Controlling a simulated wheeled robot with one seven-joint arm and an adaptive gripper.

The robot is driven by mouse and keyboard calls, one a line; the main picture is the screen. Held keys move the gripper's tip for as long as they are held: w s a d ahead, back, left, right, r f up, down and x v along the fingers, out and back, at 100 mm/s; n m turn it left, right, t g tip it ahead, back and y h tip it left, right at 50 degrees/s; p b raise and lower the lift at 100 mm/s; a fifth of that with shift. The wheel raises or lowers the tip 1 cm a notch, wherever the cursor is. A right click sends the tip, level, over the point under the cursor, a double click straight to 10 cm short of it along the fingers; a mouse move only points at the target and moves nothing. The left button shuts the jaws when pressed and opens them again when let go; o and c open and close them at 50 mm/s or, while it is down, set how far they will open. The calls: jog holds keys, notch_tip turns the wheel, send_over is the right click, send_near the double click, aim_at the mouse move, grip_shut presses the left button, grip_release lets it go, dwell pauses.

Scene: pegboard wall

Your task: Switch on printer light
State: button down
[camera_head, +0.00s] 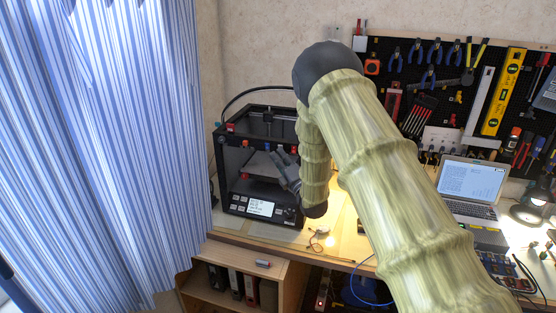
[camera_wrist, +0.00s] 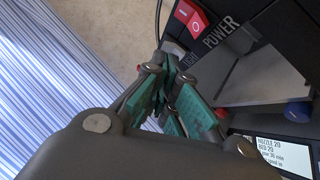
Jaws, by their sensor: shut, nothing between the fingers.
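The black 3D printer (camera_head: 225,165) stands on the worktop in the head view, with a lit screen (camera_head: 261,207) low on its front. My gripper (camera_head: 286,172) is in front of it, partly hidden by my arm. In the wrist view my gripper (camera_wrist: 168,78) is shut and empty, its teal-padded fingers together. A red rocker switch (camera_wrist: 193,17) beside the word POWER shows above and right of the fingertips, apart from them. A blue part (camera_wrist: 298,112) is at the right, above the lit screen (camera_wrist: 283,155).
A blue striped curtain (camera_head: 100,150) hangs at the left. A pegboard (camera_head: 385,50) with tools covers the wall at the right. A laptop (camera_head: 470,185) and a lit lamp (camera_head: 528,212) stand on the worktop at the right. A low shelf with binders (camera_head: 235,283) is below.

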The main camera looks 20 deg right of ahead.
jog(key=shift+w, duration=0.2)
jog(key=shift+r, duration=0.1)
jog(key=shift+w+d+r+m+g+h+b, duration=0.2)
jog(key=shift+r+m+g+h+b, duration=0.4)
jog(key=shift+m, duration=0.4)
jog(key=shift+r, duration=0.1)
jog(key=s+b, duration=0.5)
jog(key=s, duration=0.8)
jog(key=shift+a, duration=0.3)
jog(key=shift+s, duration=0.15)
